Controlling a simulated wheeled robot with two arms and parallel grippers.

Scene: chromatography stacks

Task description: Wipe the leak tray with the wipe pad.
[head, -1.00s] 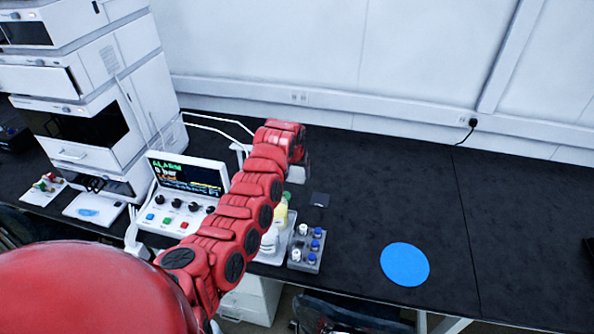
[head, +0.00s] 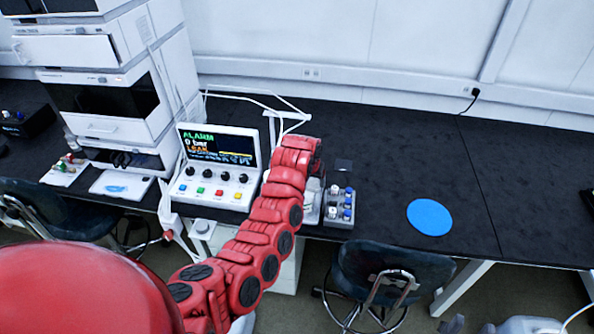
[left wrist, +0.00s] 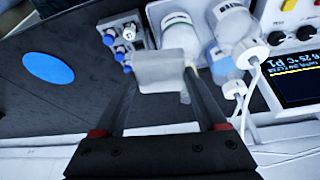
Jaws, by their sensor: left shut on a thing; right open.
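The leak tray (head: 140,184) is a flat white tray with a blue puddle (head: 117,188) on it, on the bench below the white instrument stack at left in the head view. My left gripper (left wrist: 160,75) is shut on a pale grey block, which I take for the wipe pad (left wrist: 163,67), in the left wrist view. It is held near the bottles and vial rack, well to the right of the tray. In the head view my red arm hides the left gripper's fingers and the pad. My right gripper is not in view.
A control panel (head: 190,187) reading ALARM and LEAK stands between the tray and my left arm. A vial rack (head: 341,208), dark square (head: 343,165) and blue disc (head: 429,217) lie to the right. Chairs (head: 385,270) stand at the front edge.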

